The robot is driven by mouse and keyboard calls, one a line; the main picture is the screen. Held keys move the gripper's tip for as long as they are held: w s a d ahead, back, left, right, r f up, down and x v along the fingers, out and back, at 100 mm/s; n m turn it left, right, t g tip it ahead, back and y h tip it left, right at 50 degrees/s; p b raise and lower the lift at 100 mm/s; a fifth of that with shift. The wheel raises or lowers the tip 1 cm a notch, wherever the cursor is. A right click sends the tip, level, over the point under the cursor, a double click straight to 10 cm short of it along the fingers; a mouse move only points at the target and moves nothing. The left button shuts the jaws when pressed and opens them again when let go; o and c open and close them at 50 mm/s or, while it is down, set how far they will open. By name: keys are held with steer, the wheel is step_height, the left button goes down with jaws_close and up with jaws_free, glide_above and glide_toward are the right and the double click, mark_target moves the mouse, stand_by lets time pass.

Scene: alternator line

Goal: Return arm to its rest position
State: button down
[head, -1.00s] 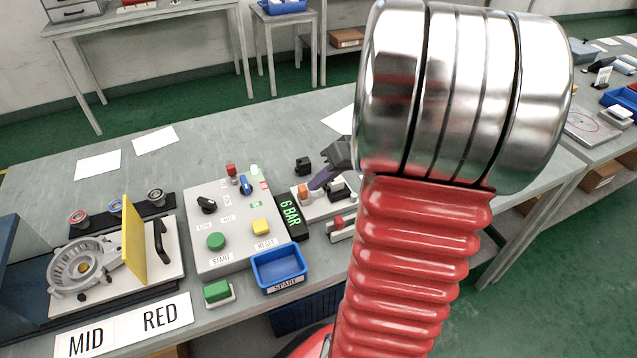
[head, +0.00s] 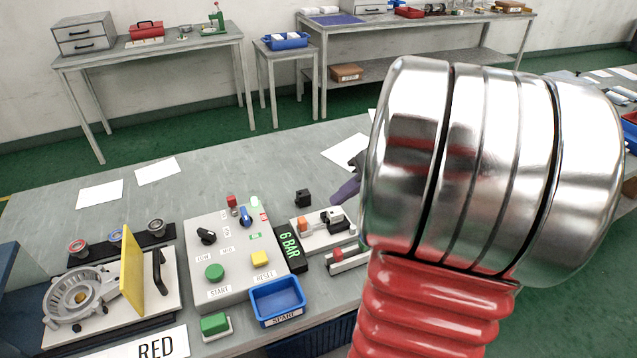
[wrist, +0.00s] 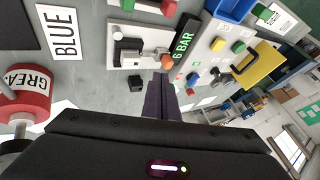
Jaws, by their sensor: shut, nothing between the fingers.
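My red ribbed arm with its polished metal joint fills the right of the head view and hides part of the bench. My gripper (head: 347,187) shows only in part beside that joint, with dark purple fingers. In the wrist view my gripper (wrist: 160,100) is seen from behind, its narrow fingers together and empty. They point over the bench, beside the control panel (wrist: 212,60) and the small white fixture (wrist: 137,42). The fingers appear apart from both.
On the bench stand the control panel (head: 228,285), a blue SPARE bin (head: 277,297), a green block (head: 214,324) and the alternator fixture (head: 165,300) with a yellow plate (head: 133,270). In the wrist view a red grease can (wrist: 22,93) stands left.

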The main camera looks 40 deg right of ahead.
steer(key=s+a+r+n+h, duration=0.1)
steer(key=s+a+r+h, duration=0.1)
steer(key=a, duration=1.2)
steer(key=s+a+r+n+h, duration=0.1)
steer(key=s+a+r+h, duration=0.1)
steer(key=a, duration=1.2)
steer(key=shift+s+a+n+g, duration=0.3)
steer(key=shift+s+a, duration=0.1)
steer(key=shift+s, duration=0.2)
